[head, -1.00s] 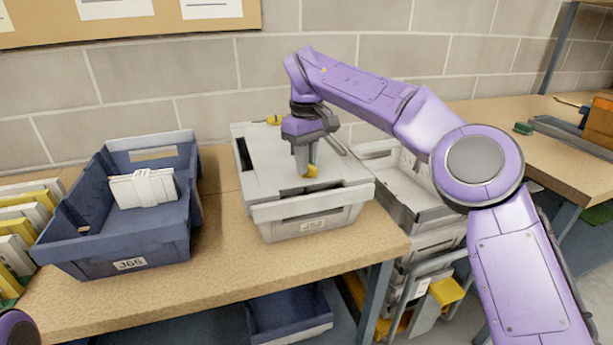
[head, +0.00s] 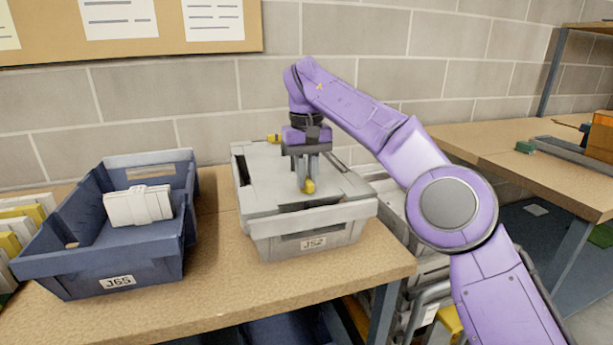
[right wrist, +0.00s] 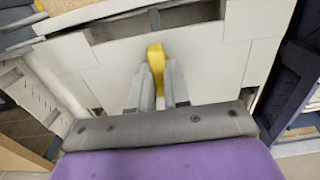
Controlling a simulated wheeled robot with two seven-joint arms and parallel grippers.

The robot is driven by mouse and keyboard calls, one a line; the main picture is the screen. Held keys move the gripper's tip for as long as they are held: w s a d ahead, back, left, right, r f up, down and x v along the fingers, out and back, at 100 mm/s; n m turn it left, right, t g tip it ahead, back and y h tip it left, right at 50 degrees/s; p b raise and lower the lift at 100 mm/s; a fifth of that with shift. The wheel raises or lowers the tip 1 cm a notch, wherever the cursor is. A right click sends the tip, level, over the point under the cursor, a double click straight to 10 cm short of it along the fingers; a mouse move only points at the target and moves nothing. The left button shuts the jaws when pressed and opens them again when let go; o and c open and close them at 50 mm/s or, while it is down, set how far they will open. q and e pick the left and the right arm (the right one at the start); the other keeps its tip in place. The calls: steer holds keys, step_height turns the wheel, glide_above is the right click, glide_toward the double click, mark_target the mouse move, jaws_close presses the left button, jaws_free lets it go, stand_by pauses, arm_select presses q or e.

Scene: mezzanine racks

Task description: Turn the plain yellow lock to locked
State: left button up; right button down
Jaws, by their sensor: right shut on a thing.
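A plain yellow lock (head: 308,187) stands on the top of the grey lidded bin labelled J52 (head: 262,215), near its front edge. It also shows in the right wrist view (right wrist: 156,62) as an upright yellow piece. My right gripper (head: 306,180) points down from above and is shut on the yellow lock, with a grey finger on each side of it. The fingers hide part of the lock. Another yellow piece (head: 274,139) shows at the back edge of the bin. My left gripper is not in view.
An open blue bin labelled J65 (head: 105,268) with a white bundle (head: 138,205) stands to the left on the wooden bench (head: 215,290). Yellow and white items (head: 20,235) sit at the far left. A block wall (head: 205,110) is behind. Another bench stands at right.

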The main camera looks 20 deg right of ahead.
steer(key=c, duration=1.1)
jaws_free()
step_height(320, 180, up, 11)
steer(key=p, duration=0.8)
steer(key=shift+f, duration=0.2)
steer(key=shift+f, duration=0.1)
